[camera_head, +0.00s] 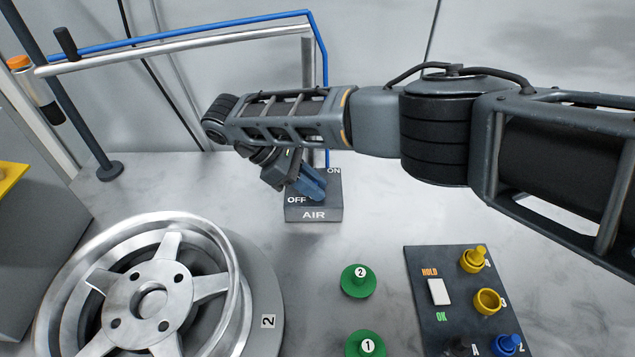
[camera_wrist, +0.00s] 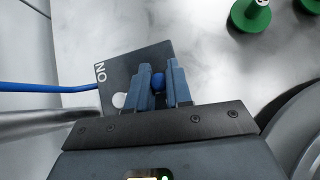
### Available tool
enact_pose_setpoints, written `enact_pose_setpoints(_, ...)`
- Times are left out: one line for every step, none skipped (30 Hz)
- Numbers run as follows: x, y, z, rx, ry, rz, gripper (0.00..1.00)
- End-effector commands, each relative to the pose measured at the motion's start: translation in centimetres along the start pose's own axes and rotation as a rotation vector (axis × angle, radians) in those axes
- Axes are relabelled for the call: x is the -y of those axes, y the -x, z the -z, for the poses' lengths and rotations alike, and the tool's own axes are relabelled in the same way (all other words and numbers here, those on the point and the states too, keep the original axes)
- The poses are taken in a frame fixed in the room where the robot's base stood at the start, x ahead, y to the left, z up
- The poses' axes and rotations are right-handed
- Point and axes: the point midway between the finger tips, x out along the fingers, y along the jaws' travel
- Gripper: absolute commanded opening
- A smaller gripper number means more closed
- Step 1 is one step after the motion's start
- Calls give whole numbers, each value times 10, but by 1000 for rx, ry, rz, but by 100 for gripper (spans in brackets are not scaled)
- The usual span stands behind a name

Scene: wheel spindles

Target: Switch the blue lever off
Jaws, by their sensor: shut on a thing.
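The blue lever belongs to a dark grey box (camera_head: 314,214) marked AIR, with OFF at its left and ON at its far right corner. My gripper (camera_head: 312,188) reaches down over the box from the left, near the OFF label. In the wrist view, the rounded blue end of the lever (camera_wrist: 158,82) sits between the two blue-grey fingers, which are shut on it. The box plate (camera_wrist: 130,70) shows beyond the fingers, with the ON label and a pale round spot. The fingers hide most of the lever in the head view, so its exact angle is unclear.
A silver wheel (camera_head: 150,295) stands at the lower left. Green knobs (camera_head: 358,281) and a dark panel (camera_head: 425,300) with yellow and blue pegs lie to the right. A blue hose (camera_head: 220,22) and metal pipe run behind the box. Bare bench surrounds the box front.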

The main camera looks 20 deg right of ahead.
Motion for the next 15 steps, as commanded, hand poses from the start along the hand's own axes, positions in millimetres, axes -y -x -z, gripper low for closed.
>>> enact_pose_setpoints(0, 1, 1, 0, -10, 11, 0)
enact_pose_setpoints(1, 1, 1, 0, -15, 16, 0)
enact_pose_setpoints(1, 2, 2, 0, -21, 21, 0)
enact_pose_setpoints(1, 2, 2, 0, -24, 25, 0)
enact_pose_setpoints(1, 2, 2, 0, -28, 28, 0)
enact_pose_setpoints(1, 2, 2, 0, -31, 31, 0)
enact_pose_setpoints(1, 2, 2, 0, -32, 33, 0)
enact_pose_setpoints(1, 2, 2, 0, -34, 34, 0)
enact_pose_setpoints(1, 2, 2, 0, -35, 35, 0)
enact_pose_setpoints(1, 2, 3, 0, -35, 36, 0)
enact_pose_setpoints(1, 2, 3, -1, -35, 36, 0)
enact_pose_setpoints(1, 2, 3, -1, -35, 36, 0)
enact_pose_setpoints(1, 2, 3, -1, -35, 36, 0)
enact_pose_setpoints(1, 2, 3, -1, -35, 36, 0)
enact_pose_setpoints(1, 2, 3, -1, -35, 36, 0)
